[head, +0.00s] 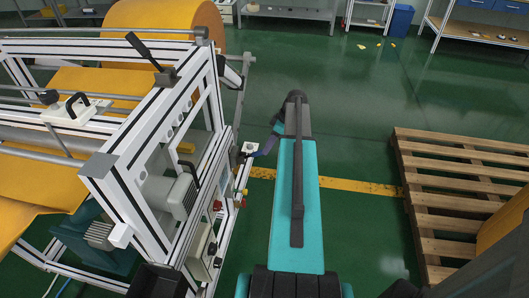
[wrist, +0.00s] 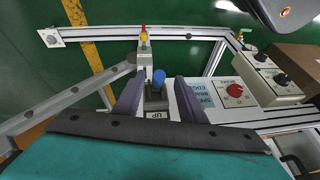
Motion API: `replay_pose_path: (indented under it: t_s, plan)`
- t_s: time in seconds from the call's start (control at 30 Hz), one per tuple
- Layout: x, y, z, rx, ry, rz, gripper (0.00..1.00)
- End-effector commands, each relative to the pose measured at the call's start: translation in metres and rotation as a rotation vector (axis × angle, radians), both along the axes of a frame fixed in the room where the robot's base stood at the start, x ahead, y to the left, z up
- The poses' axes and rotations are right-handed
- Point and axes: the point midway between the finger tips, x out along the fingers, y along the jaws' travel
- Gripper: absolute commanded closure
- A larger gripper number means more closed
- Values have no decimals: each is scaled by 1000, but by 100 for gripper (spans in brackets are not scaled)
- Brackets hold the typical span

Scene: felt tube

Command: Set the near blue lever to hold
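A blue-knobbed lever (wrist: 158,77) stands on a dark base in the middle of the wrist view, with a label reading "UP" (wrist: 157,115) beside the base. My gripper (wrist: 157,84) is open, with one dark finger on each side of the lever. A gap shows between the knob and each finger, so they look apart from it. In the head view my gripper (head: 262,149) is at the machine's right side, partly hidden by my arm. The lever cannot be made out there, and its exact setting is unclear.
Control boxes with a red knob (wrist: 234,90) and dark knobs stand right of the lever. A red, yellow and green stack (wrist: 143,38) is behind it. The white machine frame (head: 130,200) is left of my arm, a wooden pallet (head: 440,190) right, with clear floor between.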

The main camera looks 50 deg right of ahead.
Motion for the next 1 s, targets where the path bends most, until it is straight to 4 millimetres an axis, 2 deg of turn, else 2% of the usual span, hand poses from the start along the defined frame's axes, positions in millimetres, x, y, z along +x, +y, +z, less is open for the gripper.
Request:
replay_pose_path:
  t_s: [0.2,0.4,0.8,0.87,1.0]
  plan:
    - [7,7,-23,0,0,0,63]
    - [11,12,-37,0,0,-1,63]
    - [12,12,-40,-1,-1,-2,63]
    - [11,12,-40,-1,-1,-2,71]
    - [11,12,-40,-1,0,-3,95]
